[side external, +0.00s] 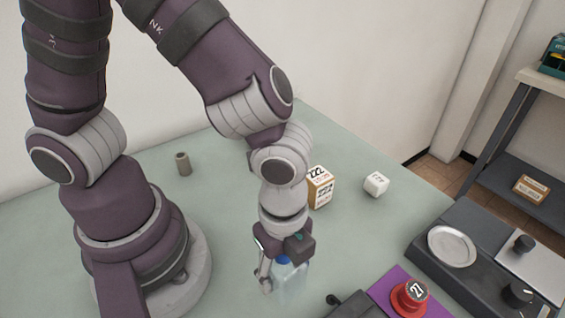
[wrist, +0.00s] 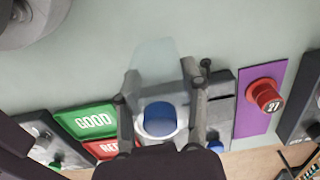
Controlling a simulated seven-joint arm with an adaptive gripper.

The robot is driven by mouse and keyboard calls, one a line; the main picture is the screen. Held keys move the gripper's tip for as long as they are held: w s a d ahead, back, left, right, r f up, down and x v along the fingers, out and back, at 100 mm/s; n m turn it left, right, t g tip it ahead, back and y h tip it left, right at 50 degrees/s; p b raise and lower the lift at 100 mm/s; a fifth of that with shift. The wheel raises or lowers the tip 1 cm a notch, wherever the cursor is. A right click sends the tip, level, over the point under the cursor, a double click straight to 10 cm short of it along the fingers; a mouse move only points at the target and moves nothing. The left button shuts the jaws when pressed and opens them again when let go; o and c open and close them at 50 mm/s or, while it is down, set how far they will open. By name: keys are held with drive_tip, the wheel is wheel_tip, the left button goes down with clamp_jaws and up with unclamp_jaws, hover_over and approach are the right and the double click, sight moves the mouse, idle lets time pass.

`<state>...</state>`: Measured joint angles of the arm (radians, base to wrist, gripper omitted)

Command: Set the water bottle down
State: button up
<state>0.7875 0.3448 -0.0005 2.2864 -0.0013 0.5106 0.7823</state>
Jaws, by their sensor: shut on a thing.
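The water bottle is clear with a blue cap. In the side view the bottle (side external: 289,285) hangs below my gripper (side external: 272,277), its lower part near the bottom picture edge. In the wrist view the blue cap (wrist: 160,119) sits between the two fingers of my gripper (wrist: 161,88), and the pale clear body of the bottle shows beyond it. My gripper is shut on the bottle near its top. I cannot tell whether the bottle's base touches the table (side external: 240,215).
A box marked 222 (side external: 320,188), a white cube (side external: 376,184) and a small grey-brown cylinder (side external: 183,164) stand behind. Open table lies at left.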

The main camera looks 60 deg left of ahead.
sight(283, 286)
drive_tip(key=shift+f, duration=2.25)
drive_tip(key=o, duration=0.9)
drive_tip(key=shift+f, duration=0.1)
wheel_tip(283, 286, up, 12)
drive_tip(key=shift+w+a+r, duration=0.15)
drive_tip(key=shift+r, duration=0.1)
drive_tip(key=a+r+n+t, duration=0.2)
drive_tip(key=a+n, duration=0.2)
drive_tip(key=n, duration=0.2)
drive_tip(key=w+a+r+n+t, duration=0.1)
drive_tip(key=a+r+n, duration=0.1)
drive_tip(key=a+n, duration=0.3)
drive_tip(key=w+a+r+n+t, duration=0.1)
drive_tip(key=a+r+n+t, duration=0.1)
drive_tip(key=n, duration=0.5)
drive_tip(key=shift+w+a+r+t, duration=0.15)
drive_tip(key=shift+a+r, duration=0.1)
drive_tip(key=shift+a, duration=0.45)
drive_tip(key=shift+s+a+r+t, duration=0.15)
drive_tip(key=shift+a+r, duration=0.1)
drive_tip(key=shift+a, duration=0.4)
drive_tip(key=shift+w, duration=0.1)
